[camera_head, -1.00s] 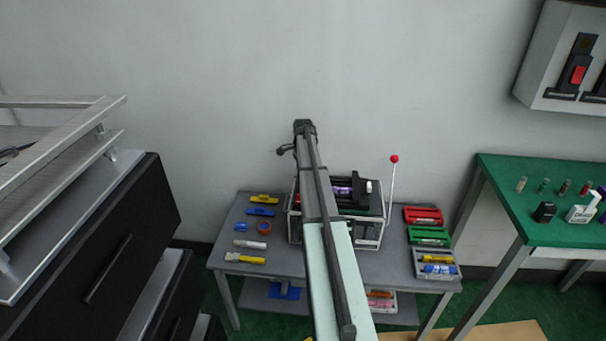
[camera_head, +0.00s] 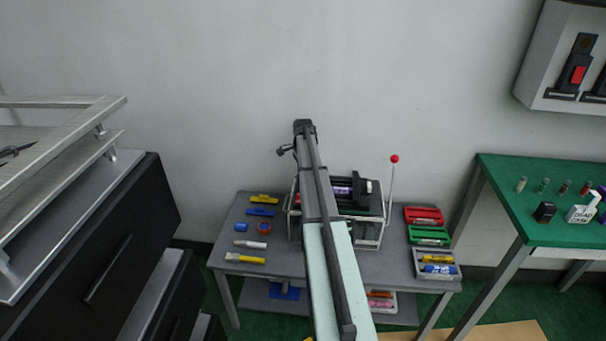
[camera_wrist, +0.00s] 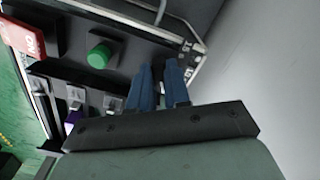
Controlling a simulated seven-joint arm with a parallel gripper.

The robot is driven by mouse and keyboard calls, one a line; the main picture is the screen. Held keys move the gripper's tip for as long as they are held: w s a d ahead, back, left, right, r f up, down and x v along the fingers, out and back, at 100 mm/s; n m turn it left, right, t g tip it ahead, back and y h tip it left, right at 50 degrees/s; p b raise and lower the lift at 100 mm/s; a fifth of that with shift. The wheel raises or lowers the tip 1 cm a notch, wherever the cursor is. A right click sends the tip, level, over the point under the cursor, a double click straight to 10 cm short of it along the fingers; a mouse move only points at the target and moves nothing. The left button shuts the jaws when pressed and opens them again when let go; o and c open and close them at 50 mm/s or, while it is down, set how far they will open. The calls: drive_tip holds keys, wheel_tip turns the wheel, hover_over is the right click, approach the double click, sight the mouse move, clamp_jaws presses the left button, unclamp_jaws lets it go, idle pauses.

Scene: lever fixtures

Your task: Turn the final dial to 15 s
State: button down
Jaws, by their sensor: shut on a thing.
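In the wrist view, my gripper (camera_wrist: 160,90) has its two blue fingers close together on a small dark dial (camera_wrist: 158,74) on the dark control panel (camera_wrist: 135,55). The fingers hide most of the dial, so I cannot read where its pointer stands. A white label (camera_wrist: 185,46), seemingly 15 s, is on the panel just beyond the fingers. In the head view, my arm reaches over the machine box (camera_head: 368,232) on the grey table; my gripper and the dial cannot be made out there.
A green round button (camera_wrist: 99,56), a red ON piece (camera_wrist: 24,38) and silver switches (camera_wrist: 75,98) are beside the fingers. A red-knobbed lever (camera_head: 394,159) stands right of the box. Coloured trays (camera_head: 424,216) and small tools (camera_head: 262,199) lie on the grey table (camera_head: 400,270).

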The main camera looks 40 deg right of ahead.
drive_tip(key=n, duration=0.6)
drive_tip(key=shift+s, duration=0.1)
drive_tip(key=n, duration=0.6)
drive_tip(key=shift+s, duration=0.1)
drive_tip(key=n, duration=0.5)
drive_tip(key=shift+d+n, duration=0.15)
drive_tip(key=shift+n, duration=0.25)
drive_tip(key=n, duration=0.5)
drive_tip(key=shift+d+n, duration=0.1)
drive_tip(key=shift+n, duration=0.3)
drive_tip(key=c, duration=1.1)
unclamp_jaws()
